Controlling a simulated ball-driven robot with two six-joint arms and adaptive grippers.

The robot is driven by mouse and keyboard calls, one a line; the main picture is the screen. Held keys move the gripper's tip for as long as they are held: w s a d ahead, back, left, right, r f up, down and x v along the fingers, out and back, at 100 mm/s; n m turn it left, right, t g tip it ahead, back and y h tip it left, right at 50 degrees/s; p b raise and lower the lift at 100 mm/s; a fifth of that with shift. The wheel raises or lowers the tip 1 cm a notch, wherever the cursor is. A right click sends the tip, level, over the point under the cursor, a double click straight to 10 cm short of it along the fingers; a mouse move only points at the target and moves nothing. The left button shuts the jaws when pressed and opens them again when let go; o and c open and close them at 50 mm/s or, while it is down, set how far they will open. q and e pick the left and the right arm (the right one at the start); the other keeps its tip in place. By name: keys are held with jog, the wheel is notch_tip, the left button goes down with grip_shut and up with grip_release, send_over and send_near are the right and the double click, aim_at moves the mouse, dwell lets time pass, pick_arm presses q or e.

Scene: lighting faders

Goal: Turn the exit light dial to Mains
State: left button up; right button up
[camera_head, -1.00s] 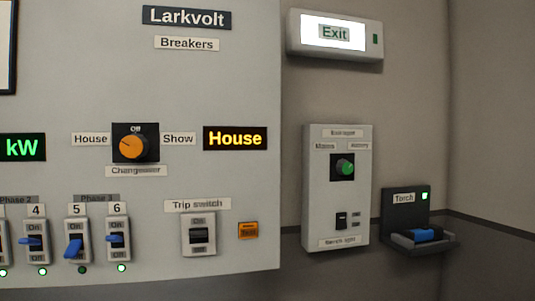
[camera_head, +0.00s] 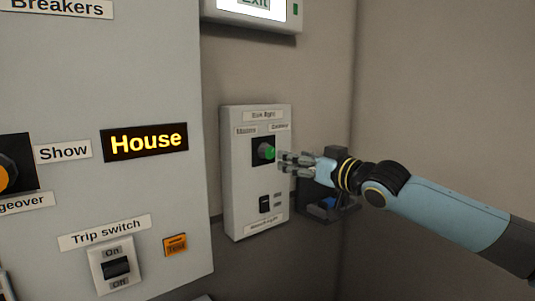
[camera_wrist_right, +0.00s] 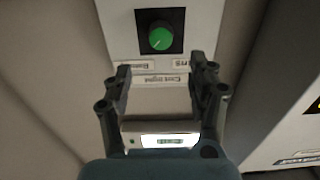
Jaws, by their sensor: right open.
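The green exit light dial (camera_head: 266,151) sits on a black square plate on a grey wall box (camera_head: 241,200). Small labels stand above it, the left one (camera_head: 246,131) seeming to read Mains; the right one is too blurred to read surely. My right gripper (camera_head: 284,160) is open just to the right of the dial. In the right wrist view the dial (camera_wrist_right: 160,37) lies beyond and between the spread fingers (camera_wrist_right: 160,80), with nothing held; its pale pointer mark slants. I cannot tell whether a finger touches the dial. My left gripper is not in view.
A black rocker switch (camera_head: 264,203) is below the dial. The torch holder (camera_head: 318,208) is on the wall behind my right forearm. The exit sign (camera_head: 255,12) is above. The large breaker panel (camera_head: 150,90) stands out to the left.

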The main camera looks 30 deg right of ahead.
aim_at(271, 152)
jog(key=w, duration=0.2)
jog(key=w+b, duration=0.1)
jog(key=w, duration=0.2)
jog(key=w+b, duration=0.1)
jog(key=w, duration=0.2)
jog(key=shift+w+a+f, duration=0.1)
jog(key=shift+w+a, duration=0.1)
jog(key=shift+a, duration=0.15)
jog(key=shift+w+b, duration=0.3)
jog(key=shift+w, duration=0.15)
jog(key=c, duration=1.2)
